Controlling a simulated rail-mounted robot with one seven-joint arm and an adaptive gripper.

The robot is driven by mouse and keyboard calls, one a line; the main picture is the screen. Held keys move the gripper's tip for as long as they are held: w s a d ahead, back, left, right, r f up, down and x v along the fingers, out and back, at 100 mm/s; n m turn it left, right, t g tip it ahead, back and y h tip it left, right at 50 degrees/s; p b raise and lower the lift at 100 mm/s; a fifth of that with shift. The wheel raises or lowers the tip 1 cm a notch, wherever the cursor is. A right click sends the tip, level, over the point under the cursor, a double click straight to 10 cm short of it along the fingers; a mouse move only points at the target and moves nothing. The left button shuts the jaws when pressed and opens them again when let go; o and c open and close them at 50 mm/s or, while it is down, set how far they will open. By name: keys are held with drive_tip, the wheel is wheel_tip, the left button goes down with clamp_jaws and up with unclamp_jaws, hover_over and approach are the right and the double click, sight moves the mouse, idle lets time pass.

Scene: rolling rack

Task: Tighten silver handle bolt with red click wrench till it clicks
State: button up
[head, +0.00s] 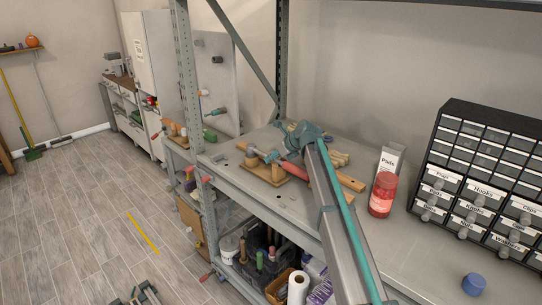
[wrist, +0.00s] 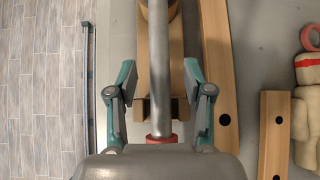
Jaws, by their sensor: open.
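The wrench (wrist: 158,60) shows in the wrist view as a straight silver shaft with a red part (wrist: 160,139) at the lower end. It lies along a wooden stand (wrist: 177,60). My gripper (wrist: 160,90) is open, with one teal finger on each side of the shaft and a gap on both sides. In the head view, a red handle (head: 295,169) lies just left of my arm, by the wooden stand (head: 265,173) on the rack shelf. My arm hides part of this area. I cannot pick out the silver handle bolt for certain.
Wooden bars (wrist: 218,80) lie right of the stand. A grey rack post (head: 188,80) rises at left. The front shelf corner is mostly clear.

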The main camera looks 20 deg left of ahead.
drive_tip(key=shift+x, duration=1.05)
drive_tip(key=shift+r, duration=0.1)
drive_tip(key=shift+c, duration=0.3)
clamp_jaws()
